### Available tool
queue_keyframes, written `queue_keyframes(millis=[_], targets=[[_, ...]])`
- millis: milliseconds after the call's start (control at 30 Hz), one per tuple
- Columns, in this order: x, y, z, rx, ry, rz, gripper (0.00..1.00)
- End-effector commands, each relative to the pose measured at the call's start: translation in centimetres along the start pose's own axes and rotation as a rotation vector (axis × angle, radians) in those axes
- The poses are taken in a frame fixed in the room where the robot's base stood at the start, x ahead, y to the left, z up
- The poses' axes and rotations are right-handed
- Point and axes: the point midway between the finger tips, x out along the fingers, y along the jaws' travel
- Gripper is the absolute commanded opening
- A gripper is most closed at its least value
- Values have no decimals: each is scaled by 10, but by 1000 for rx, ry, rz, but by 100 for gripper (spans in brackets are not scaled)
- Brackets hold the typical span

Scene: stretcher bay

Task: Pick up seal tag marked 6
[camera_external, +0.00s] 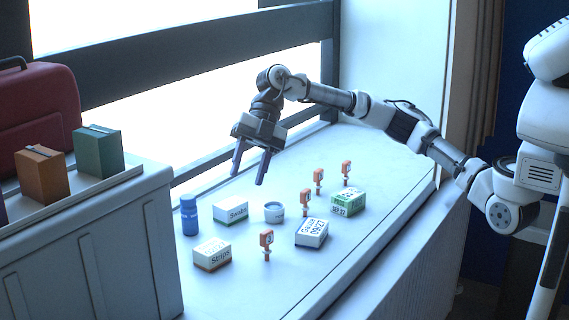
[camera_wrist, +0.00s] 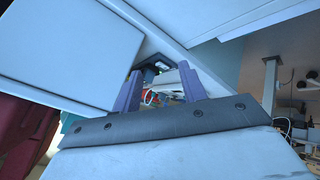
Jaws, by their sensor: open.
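Several small orange seal tags stand upright on the white counter (camera_external: 345,232). One is at the front (camera_external: 266,240), one in the middle (camera_external: 305,198), and two further back, a left one (camera_external: 318,176) and a right one (camera_external: 346,168). Their numbers are too small to read, so I cannot tell which is marked 6. My gripper (camera_external: 249,181) is open and empty, above the back left of the counter, behind and above the boxes and apart from every tag. In the wrist view its two fingers (camera_wrist: 160,70) show, with no tag clearly visible between them.
Near the tags are a blue bottle (camera_external: 190,217), a Swabs box (camera_external: 231,209), a small jar (camera_external: 274,212), a Strips box (camera_external: 212,254), a blue-and-white box (camera_external: 311,233) and a green box (camera_external: 348,201). A grey cabinet (camera_external: 95,245) stands left. The counter's right end is clear.

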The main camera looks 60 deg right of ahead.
Motion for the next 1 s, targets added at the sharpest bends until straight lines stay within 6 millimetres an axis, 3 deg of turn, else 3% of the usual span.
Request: queue_keyframes(millis=[33, 100, 200, 300, 400, 533, 800, 1000], targets=[[-27, -29, 44, 141, -130, -50, 42], [-62, -69, 90, 344, -297, -112, 42], [-110, -120, 135, 596, -497, -162, 42], [-144, -156, 158, 777, -636, -186, 42], [-163, -176, 168, 875, -709, -195, 42], [-159, -188, 177, 908, -732, -200, 42], [-119, -210, 202, 905, -727, -199, 42], [-104, -219, 211, 902, -728, -197, 42]])
